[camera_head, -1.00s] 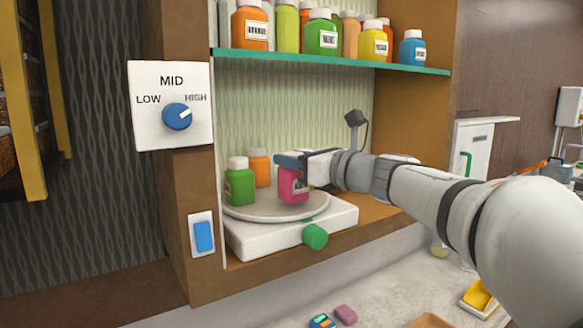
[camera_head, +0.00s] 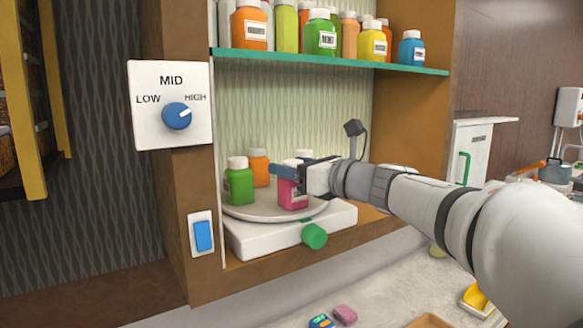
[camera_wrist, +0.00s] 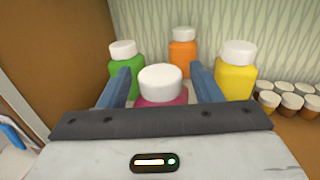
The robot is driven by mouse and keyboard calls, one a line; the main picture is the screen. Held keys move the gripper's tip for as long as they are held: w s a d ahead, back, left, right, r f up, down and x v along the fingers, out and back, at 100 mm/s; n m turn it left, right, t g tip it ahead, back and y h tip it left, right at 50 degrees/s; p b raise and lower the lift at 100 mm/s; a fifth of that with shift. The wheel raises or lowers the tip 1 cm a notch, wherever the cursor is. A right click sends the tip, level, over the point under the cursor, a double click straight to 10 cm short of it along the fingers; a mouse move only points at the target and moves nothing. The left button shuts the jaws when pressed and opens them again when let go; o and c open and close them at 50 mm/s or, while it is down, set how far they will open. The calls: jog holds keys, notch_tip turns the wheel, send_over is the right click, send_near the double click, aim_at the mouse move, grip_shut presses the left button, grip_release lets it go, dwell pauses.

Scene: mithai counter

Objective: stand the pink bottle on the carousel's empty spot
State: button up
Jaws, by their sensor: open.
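The pink bottle (camera_head: 291,193) stands upright at the front right of the round carousel (camera_head: 250,211). My open gripper (camera_head: 292,168) is around the bottle's upper part, one finger to each side. In the wrist view the pink bottle (camera_wrist: 163,95) shows its white cap between the two blue fingers of my gripper (camera_wrist: 161,78). A green bottle (camera_head: 239,187) and an orange bottle (camera_head: 259,170) stand on the carousel's left and back. A yellow bottle (camera_wrist: 235,80) shows to the right in the wrist view. The pink bottle's base is hidden in the wrist view.
A green-edged shelf (camera_head: 330,61) with several bottles runs above the carousel. The wooden cabinet wall (camera_head: 415,120) closes the right side. A green knob (camera_head: 314,236) sticks out of the carousel's white base. Several small brown-filled jars (camera_wrist: 291,104) stand at the right in the wrist view.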

jog(key=shift+r, duration=0.2)
jog(key=b+v, duration=0.3)
jog(key=v, duration=0.9)
jog(key=s+a+f+n+g+h, duration=0.1)
jog(key=s+f+n+g+h, duration=0.3)
jog(key=f, duration=0.5)
jog(key=s+a+f+n+g+h, duration=0.1)
jog(key=s+f+n+h, duration=0.1)
jog(key=s+f+n, duration=0.5)
jog(key=s+d+f+n+g+h, duration=0.1)
jog(key=s+d+f+n+h, duration=0.2)
jog(key=f+n, duration=0.4)
jog(key=s+d+f+n+g+h, duration=0.2)
jog(key=s+d+f+n+h, duration=0.2)
jog(key=f+n, duration=0.4)
notch_tip(320, 180, down, 3)
jog(key=shift+s+d+r+h, duration=0.1)
jog(key=shift+s+d+h, duration=0.25)
jog(key=shift+d, duration=0.5)
